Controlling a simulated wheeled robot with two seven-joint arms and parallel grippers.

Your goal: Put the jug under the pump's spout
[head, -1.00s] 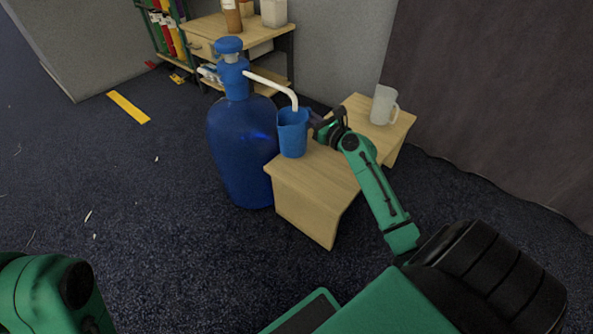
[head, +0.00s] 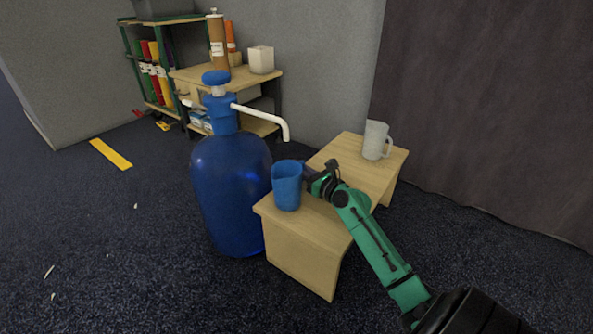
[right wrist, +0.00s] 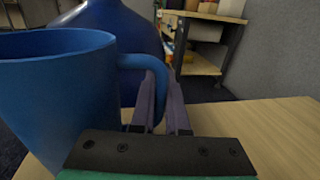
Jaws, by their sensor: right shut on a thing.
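The blue jug (head: 286,188) is upright at the left end of the low wooden table (head: 375,177), below the white spout (head: 268,113) of the pump on the big blue bottle (head: 232,185). In the head view the spout's tip appears above the jug's rim; I cannot tell whether the jug touches the tabletop. My right gripper (head: 318,181) is at the jug's right side, shut on its handle. In the right wrist view the jug (right wrist: 55,95) fills the left, with its handle between the fingers (right wrist: 160,110). My left gripper is not in view.
A clear pitcher (head: 376,140) stands at the back of the low table. Behind the bottle are a wooden desk (head: 190,75) with a white box (head: 261,60) and a shelf of binders. A dark curtain hangs at the right. The carpet at the left is mostly free.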

